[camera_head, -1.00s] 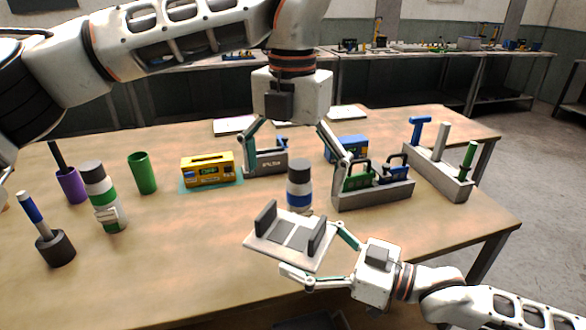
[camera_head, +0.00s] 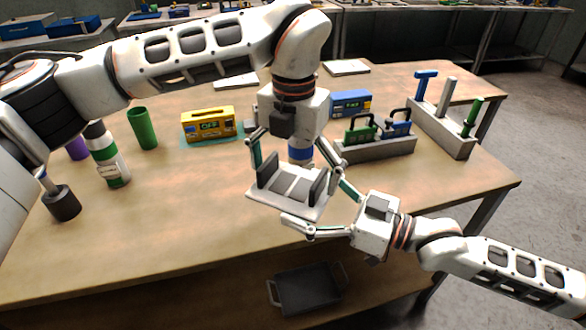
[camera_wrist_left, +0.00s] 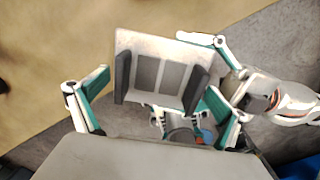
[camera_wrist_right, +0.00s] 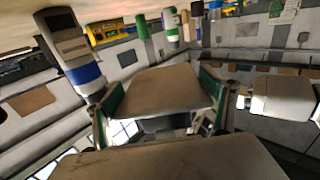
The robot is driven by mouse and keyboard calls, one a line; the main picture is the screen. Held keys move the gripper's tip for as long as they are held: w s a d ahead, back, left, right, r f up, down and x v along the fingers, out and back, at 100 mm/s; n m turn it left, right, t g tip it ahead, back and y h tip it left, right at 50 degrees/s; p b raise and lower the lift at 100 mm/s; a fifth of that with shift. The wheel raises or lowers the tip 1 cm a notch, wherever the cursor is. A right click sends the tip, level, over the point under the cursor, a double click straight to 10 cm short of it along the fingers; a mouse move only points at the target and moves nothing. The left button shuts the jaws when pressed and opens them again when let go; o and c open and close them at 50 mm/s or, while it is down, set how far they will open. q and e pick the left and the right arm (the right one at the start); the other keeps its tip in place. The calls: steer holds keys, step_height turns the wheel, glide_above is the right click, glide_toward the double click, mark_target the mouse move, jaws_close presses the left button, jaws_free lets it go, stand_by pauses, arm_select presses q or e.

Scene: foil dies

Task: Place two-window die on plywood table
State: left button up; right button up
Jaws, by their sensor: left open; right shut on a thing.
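The two-window die (camera_head: 285,187) is a pale plate with two grey rectangular panels and two dark upright pads. My right gripper (camera_head: 322,206) is shut on it near its right side and holds it above the front part of the plywood table (camera_head: 180,225). In the right wrist view the die (camera_wrist_right: 160,88) fills the space between the fingers. My left gripper (camera_head: 298,163) is open and points down over the die, its fingers by the two pads. In the left wrist view the die (camera_wrist_left: 160,62) shows between its spread fingers; contact cannot be told.
A blue-banded bottle (camera_head: 300,152) stands right behind the die. A grey rack (camera_head: 375,148) with green and blue handled pieces is to the right, a yellow device (camera_head: 208,124) to the left. A dark tray (camera_head: 308,288) lies below the table. The front left tabletop is clear.

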arm_select(q)
steer(key=c, duration=1.4)
arm_select(e)
steer(key=shift+r, duration=0.1)
arm_select(q)
steer(key=shift+c, duration=1.2)
arm_select(e)
steer(key=o, duration=1.4)
steer(key=shift+o, duration=0.2)
